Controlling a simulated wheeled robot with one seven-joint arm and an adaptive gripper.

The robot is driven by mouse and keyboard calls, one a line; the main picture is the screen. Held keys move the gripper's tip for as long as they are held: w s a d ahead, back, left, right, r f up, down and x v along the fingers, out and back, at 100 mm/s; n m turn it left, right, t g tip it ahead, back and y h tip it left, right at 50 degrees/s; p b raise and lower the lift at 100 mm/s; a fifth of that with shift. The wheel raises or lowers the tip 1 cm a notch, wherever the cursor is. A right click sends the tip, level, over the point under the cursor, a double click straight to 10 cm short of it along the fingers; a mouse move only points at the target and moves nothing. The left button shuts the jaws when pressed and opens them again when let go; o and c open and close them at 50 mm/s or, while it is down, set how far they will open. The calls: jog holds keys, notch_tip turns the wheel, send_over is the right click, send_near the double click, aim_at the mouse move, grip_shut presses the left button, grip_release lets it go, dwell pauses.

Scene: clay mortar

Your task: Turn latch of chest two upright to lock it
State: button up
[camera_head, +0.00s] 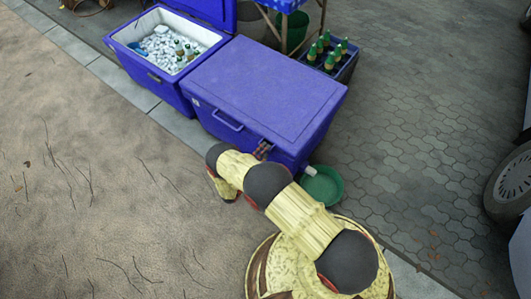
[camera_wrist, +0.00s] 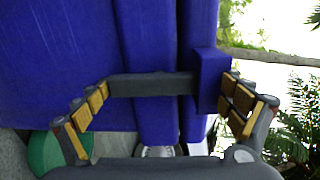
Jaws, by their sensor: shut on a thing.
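The closed blue chest (camera_head: 265,90) stands in the upper middle of the head view, with its lid down. In the wrist view its blue front (camera_wrist: 60,65) fills the left and middle. A dark grey latch bar (camera_wrist: 150,85) lies across the chest's raised strips, its right end meeting a blue block (camera_wrist: 208,80). My gripper (camera_wrist: 163,91) is shut on the latch, with one padded finger at each end. In the head view my gripper (camera_head: 263,150) is at the chest's front, near the lid edge; my arm hides part of that front.
An open blue chest (camera_head: 120,48) with ice and bottles adjoins on the left. A green basin (camera_head: 327,187) sits beside the closed chest, close to my arm. A crate of bottles (camera_head: 347,66) stands behind. A car wheel (camera_head: 511,180) is at right. The sandy ground at left is clear.

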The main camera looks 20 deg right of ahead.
jog(key=shift+w+n, duration=0.1)
jog(key=shift+n, duration=0.2)
jog(key=o, duration=0.8)
jog(key=shift+o, duration=0.2)
jog(key=v, duration=1.2)
